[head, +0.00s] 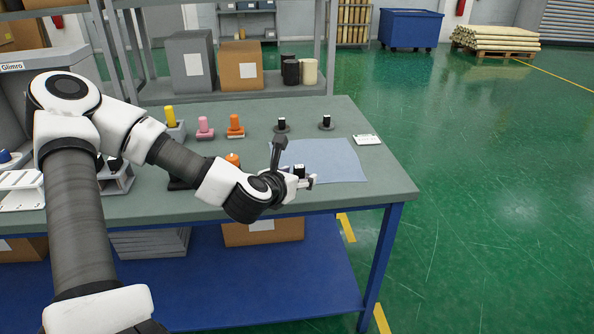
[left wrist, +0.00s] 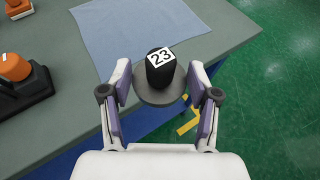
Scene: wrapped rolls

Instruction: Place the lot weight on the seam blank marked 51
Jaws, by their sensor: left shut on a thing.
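My left gripper (head: 304,182) is shut on a black knob-like piece with a round grey base and a white label reading 23. This labelled piece (left wrist: 160,68) is upright between the fingers in the left wrist view, over the table's front edge. Two similar dark pieces with white labels, one left (head: 281,126) and one right (head: 326,123), stand behind the pale blue cloth (head: 335,160); their labels are too small to read. The cloth lies flat, just beyond the held piece. I cannot read 51 anywhere. My right gripper is not in view.
A white card (head: 367,139) lies right of the cloth. Orange (head: 235,126), pink (head: 204,128) and yellow (head: 170,117) pieces stand at the left, with another orange piece on a black holder (left wrist: 25,90). The cloth is bare where it shows.

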